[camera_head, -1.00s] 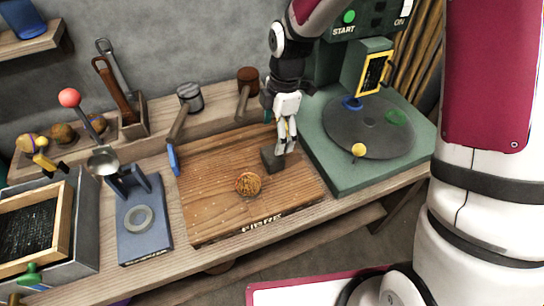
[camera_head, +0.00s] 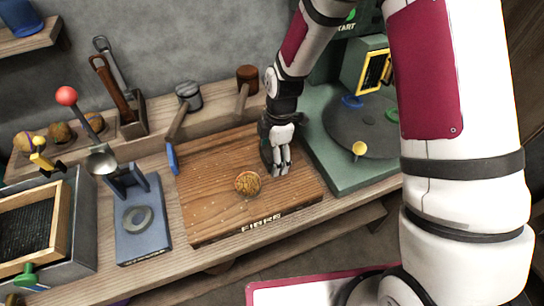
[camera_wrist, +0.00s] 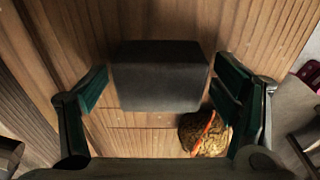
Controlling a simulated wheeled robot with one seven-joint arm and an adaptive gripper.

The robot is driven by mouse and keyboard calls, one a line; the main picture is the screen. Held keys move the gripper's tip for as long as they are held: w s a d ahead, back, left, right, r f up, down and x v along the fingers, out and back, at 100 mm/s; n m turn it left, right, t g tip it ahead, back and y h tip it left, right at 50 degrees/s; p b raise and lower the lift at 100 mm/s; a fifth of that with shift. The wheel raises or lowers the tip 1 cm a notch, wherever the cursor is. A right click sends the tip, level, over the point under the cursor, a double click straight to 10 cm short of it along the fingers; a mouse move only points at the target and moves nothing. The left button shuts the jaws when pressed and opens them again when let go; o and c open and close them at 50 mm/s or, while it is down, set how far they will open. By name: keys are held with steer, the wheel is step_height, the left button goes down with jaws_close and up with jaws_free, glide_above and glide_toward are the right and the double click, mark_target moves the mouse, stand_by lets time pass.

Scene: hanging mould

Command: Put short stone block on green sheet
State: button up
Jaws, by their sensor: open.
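The short stone block (camera_wrist: 160,75) is a dark grey block on the wooden board (camera_head: 210,205). In the wrist view it lies between the two spread green fingers of my gripper (camera_wrist: 163,92), with gaps on both sides. In the head view my gripper (camera_head: 280,171) is low over the right part of the board and mostly hides the block. I cannot make out a separate green sheet; a flat green base (camera_head: 335,172) with a dark round plate stands to the right of the board.
A round patterned brown piece (camera_head: 247,183) lies on the board near the block. A blue stand with a ring (camera_head: 137,219) and a wood-framed tray (camera_head: 62,222) are at left. Mallets (camera_head: 176,122) rest behind. My arm covers part of the green machine's right side.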

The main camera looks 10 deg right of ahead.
steer(key=shift+c, duration=0.6)
steer(key=c, duration=1.6)
steer(key=shift+r, duration=0.15)
